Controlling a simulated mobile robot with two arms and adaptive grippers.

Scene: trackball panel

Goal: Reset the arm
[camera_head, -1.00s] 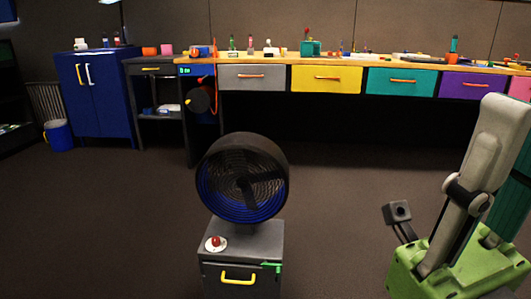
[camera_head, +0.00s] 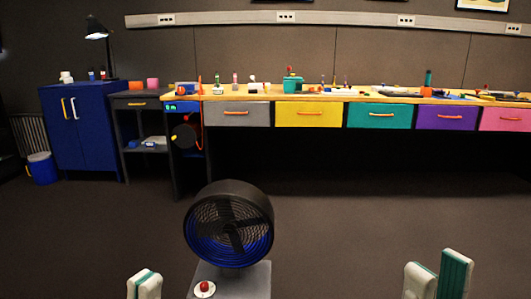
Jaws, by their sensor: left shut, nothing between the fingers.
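Pale and teal links of my own arms (camera_head: 145,284) (camera_head: 453,275) rise from the bottom edge, one at the lower left and two upright pieces at the lower right. Neither gripper shows, so what my fingers hold cannot be seen. A red ball (camera_head: 204,286) sits on a round white plate on top of the grey cabinet (camera_head: 250,280) in front of me. None of the visible arm parts touches the cabinet.
A dark round fan (camera_head: 228,225) stands on the cabinet. A long workbench with coloured drawers (camera_head: 309,114) and scattered items runs along the back wall. A blue locker (camera_head: 85,135) and blue bin (camera_head: 42,168) stand at left. Floor between fan and bench is clear.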

